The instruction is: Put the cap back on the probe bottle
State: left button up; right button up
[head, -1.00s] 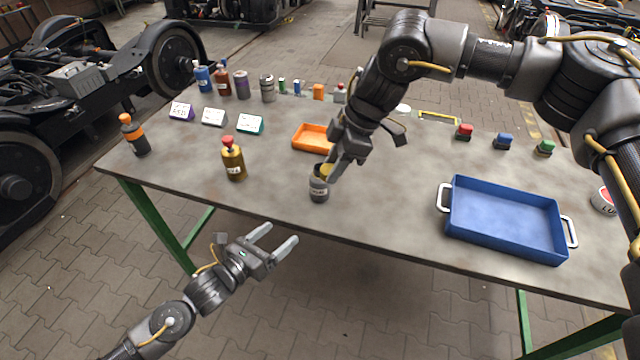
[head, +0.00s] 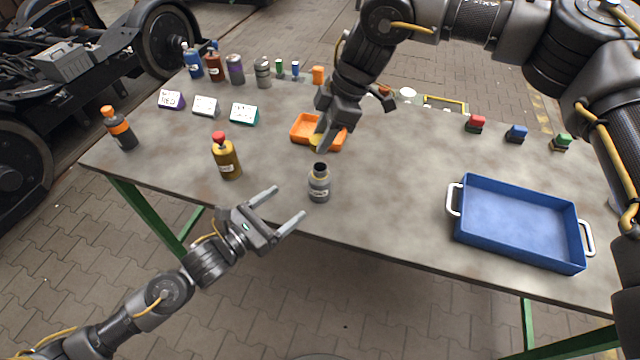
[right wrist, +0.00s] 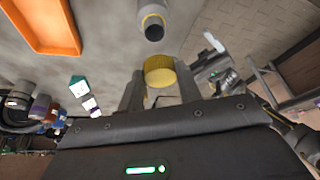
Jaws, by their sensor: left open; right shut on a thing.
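The probe bottle (head: 319,187) is a small grey bottle with a pale label and a bare dark neck. It stands upright near the table's front edge and also shows in the right wrist view (right wrist: 152,20). My right gripper (head: 320,139) is shut on a yellow cap (right wrist: 160,72), held above the table, apart from the bottle. In the head view the fingers hide most of the cap. My left gripper (head: 290,202) is open and empty, just left of the bottle, its fingers pointing towards it without visible contact.
An orange tray (head: 301,130) lies behind the bottle, partly hidden by my right gripper. A yellow-brown bottle with a red cap (head: 226,158) stands to the left. A blue tray (head: 520,222) is at the right. The table between the bottle and blue tray is clear.

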aim_at(311, 185)
pick_arm(q)
jog(key=shift+w+d, duration=0.2)
jog(key=shift+w, duration=0.15)
pick_arm(e)
jog(key=shift+w+f, duration=0.1)
pick_arm(q)
jog(key=x, duration=1.1)
jog(key=shift+d+f, duration=0.1)
jog(key=shift+d, duration=0.1)
jog(key=shift+c, duration=0.4)
jog(key=c, duration=1.4)
pick_arm(e)
jog(key=shift+d+f, duration=0.1)
jog(key=shift+f, duration=2.35)
jog(key=shift+f, duration=0.1)
jog(key=shift+f, duration=0.8)
jog(key=shift+f, duration=0.55)
